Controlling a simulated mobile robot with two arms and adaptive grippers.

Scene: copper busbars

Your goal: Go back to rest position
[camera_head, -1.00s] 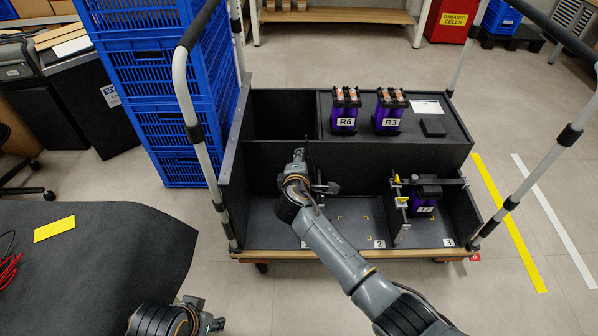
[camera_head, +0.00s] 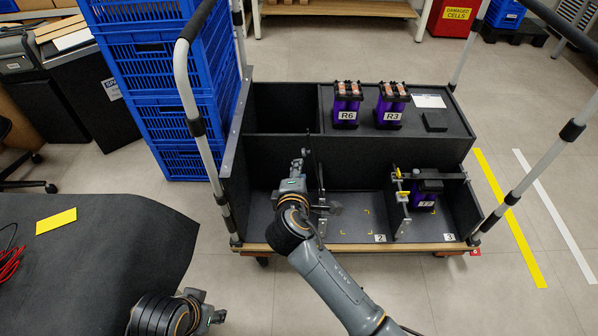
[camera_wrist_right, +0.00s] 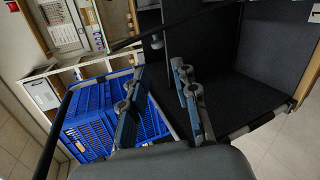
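My right arm reaches from the bottom edge to the left front part of the cart (camera_head: 350,247) in the head view. Its gripper (camera_head: 303,168) is over the left front compartment. In the right wrist view the two fingers of this gripper (camera_wrist_right: 158,72) are spread apart with nothing between them. My left gripper (camera_head: 208,314) is low by the right edge of the dark table; its fingers are too small and partly hidden to read.
Cells R6 (camera_head: 347,105) and R3 (camera_head: 391,106) stand on the cart's rear shelf. Another purple cell (camera_head: 423,198) sits in the right front compartment beside a clamp. White cart handles (camera_head: 208,165) rise on both sides. Blue crates (camera_head: 165,125) stand left. The dark table (camera_head: 100,250) is front left.

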